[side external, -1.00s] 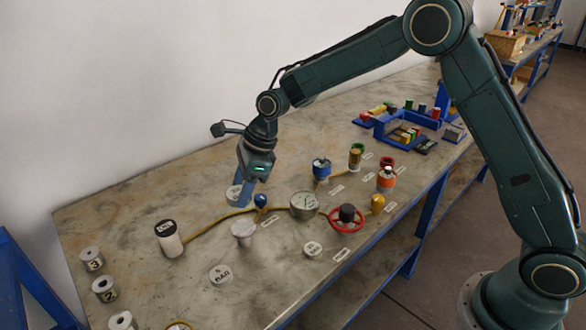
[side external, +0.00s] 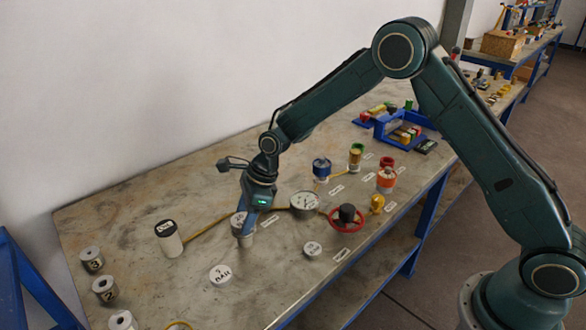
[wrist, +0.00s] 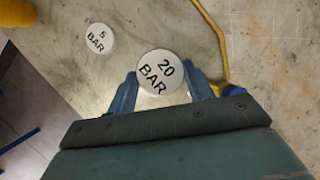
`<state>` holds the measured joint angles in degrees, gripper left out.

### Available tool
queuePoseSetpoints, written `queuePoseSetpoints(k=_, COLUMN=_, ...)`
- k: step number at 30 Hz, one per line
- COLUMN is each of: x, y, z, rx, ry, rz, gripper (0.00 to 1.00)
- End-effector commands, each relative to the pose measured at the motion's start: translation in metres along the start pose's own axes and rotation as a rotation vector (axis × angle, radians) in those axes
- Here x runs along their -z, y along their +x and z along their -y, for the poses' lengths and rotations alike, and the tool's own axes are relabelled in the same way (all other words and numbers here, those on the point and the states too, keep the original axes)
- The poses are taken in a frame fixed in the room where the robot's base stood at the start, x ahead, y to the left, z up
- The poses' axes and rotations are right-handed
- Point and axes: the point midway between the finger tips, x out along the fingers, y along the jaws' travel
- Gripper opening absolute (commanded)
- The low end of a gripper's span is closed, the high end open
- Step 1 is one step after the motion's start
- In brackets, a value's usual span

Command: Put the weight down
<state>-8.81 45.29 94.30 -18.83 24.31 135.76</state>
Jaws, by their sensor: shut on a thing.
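The weight is a pale round disc marked "20 BAR" (wrist: 161,72), between the two blue fingers of my gripper (wrist: 161,90) in the wrist view.
A "5 BAR" disc (side external: 220,275) lies in front, and another pale disc (side external: 312,248) to the right. A white cylinder (side external: 169,238) stands left. A gauge (side external: 304,203), a red handwheel (side external: 346,218) and a yellow pipe (side external: 208,227) are nearby.

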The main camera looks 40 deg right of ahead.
Motion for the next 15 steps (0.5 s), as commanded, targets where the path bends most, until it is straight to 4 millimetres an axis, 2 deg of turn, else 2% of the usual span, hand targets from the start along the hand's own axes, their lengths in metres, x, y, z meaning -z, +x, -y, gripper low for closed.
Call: queuePoseSetpoints(k=15, x=0.0018, y=0.0061, z=0.0002, rx=0.002, ry=-0.001, rz=0.003, gripper=0.16)
